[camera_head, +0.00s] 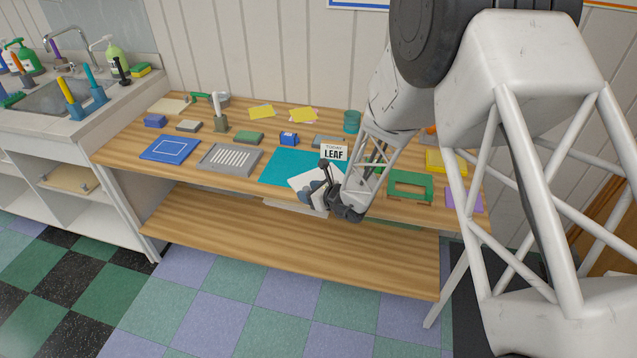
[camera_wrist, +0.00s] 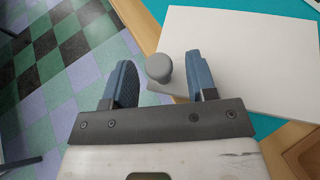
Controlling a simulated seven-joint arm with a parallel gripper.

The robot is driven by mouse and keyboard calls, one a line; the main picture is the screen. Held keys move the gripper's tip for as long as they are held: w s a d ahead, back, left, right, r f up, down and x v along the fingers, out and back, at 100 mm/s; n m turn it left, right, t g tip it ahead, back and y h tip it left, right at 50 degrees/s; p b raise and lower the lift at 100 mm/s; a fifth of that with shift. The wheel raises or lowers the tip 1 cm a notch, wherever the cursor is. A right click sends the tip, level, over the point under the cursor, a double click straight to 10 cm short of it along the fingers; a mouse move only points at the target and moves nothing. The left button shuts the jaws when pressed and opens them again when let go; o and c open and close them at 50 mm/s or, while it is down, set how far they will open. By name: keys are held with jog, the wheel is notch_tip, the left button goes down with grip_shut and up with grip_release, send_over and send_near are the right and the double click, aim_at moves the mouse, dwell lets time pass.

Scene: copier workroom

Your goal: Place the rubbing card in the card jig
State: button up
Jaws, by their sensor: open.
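A white card (camera_head: 303,179), which I take to be the rubbing card, lies at the front of the teal mat (camera_head: 280,165). In the wrist view the card (camera_wrist: 240,55) has a round grey knob (camera_wrist: 159,66) on a tab at its near edge. My gripper (camera_head: 326,192) is open at this edge. In the wrist view my gripper (camera_wrist: 162,80) shows the knob between its fingertips, with gaps on both sides. A green frame (camera_head: 392,189) stands right of my arm; I cannot tell if it is the card jig.
A grey slotted tray (camera_head: 212,167) and a blue framed board (camera_head: 152,155) lie to the left. A "TODAY LEAF" sign (camera_head: 334,153) stands behind my gripper. A purple sheet (camera_head: 469,201) and yellow tray (camera_head: 434,167) are at the right. The lower shelf (camera_head: 280,250) is mostly clear.

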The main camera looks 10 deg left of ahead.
jog(key=shift+c, duration=0.3)
grip_shut()
jog(key=shift+r, duration=0.1)
notch_tip(320, 180, up, 10)
dwell(0.6)
dwell(0.5)
